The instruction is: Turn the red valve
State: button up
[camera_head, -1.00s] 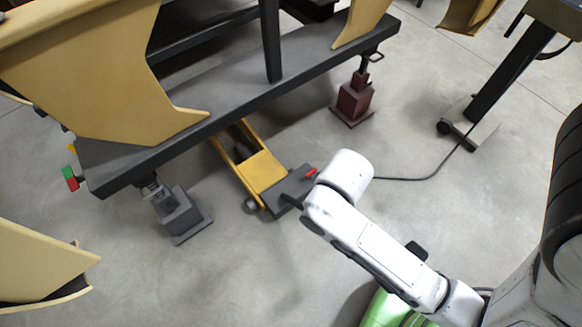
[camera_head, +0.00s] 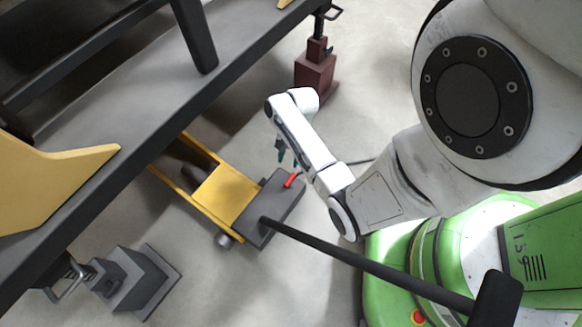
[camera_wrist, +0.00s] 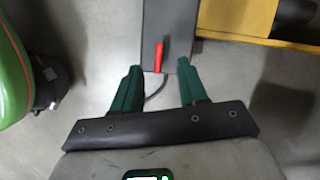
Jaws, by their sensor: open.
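The red valve (camera_head: 292,180) is a small red lever on the dark grey end block (camera_head: 262,212) of a yellow floor jack. In the wrist view the red valve (camera_wrist: 159,56) stands just beyond and between my fingertips, with the dark block (camera_wrist: 170,22) behind it. My gripper (camera_wrist: 157,68) is open, its two green fingers apart and nothing between them. In the head view my gripper (camera_head: 287,161) is small, close to the red lever on its far side. I cannot tell whether a finger touches the lever.
The yellow jack body (camera_head: 222,195) reaches under a grey platform (camera_head: 150,140). A long black handle (camera_head: 370,265) slopes from the block toward the lower right. A grey stand (camera_head: 142,280) and a dark red stand (camera_head: 315,72) flank the jack. Bare floor lies around them.

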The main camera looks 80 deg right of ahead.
aim_at(290, 179)
jog(key=s+d+f+m+b, duration=0.2)
jog(key=d+f+m, duration=0.1)
jog(key=d+f, duration=0.15)
jog(key=shift+t+y, duration=0.3)
jog(key=shift+t, duration=0.1)
jog(key=b+x, duration=0.1)
jog(key=x, duration=0.2)
jog(key=b+x, duration=0.2)
jog(key=x, duration=0.2)
jog(key=b+x, duration=0.2)
jog(key=x, duration=0.2)
jog(key=shift+s+a, duration=0.25)
jog(key=shift+a, duration=0.05)
grip_shut()
